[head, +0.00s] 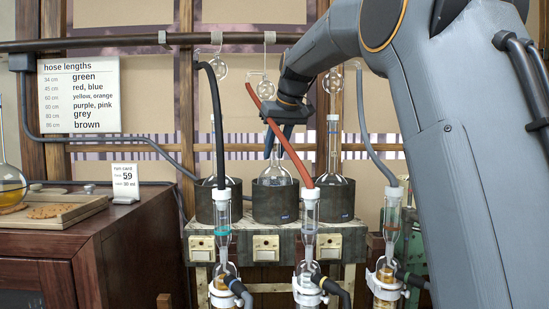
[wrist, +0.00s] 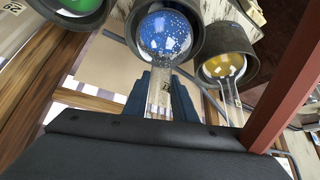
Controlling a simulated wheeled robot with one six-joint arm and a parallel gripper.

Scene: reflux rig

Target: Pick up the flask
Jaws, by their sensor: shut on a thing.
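The flask (wrist: 166,34) is a round clear glass bulb with blue contents and droplets on its wall. It also shows in the head view (head: 275,173), in the middle one of three dark heating mantles (head: 275,207). My gripper (head: 277,143) is above it, its blue fingers shut on the neck; the fingers also show in the wrist view (wrist: 160,92). The neck points toward my gripper. The bulb sits higher than those beside it; its bottom is hidden by the mantle rim.
Flasks stand in the left mantle (head: 218,205) and the right mantle (head: 335,201); the wrist view shows yellow (wrist: 223,66) and green contents. Glass columns with a black, a red (head: 287,138) and a grey hose stand in front, close by. A wooden cabinet (head: 130,245) is at left.

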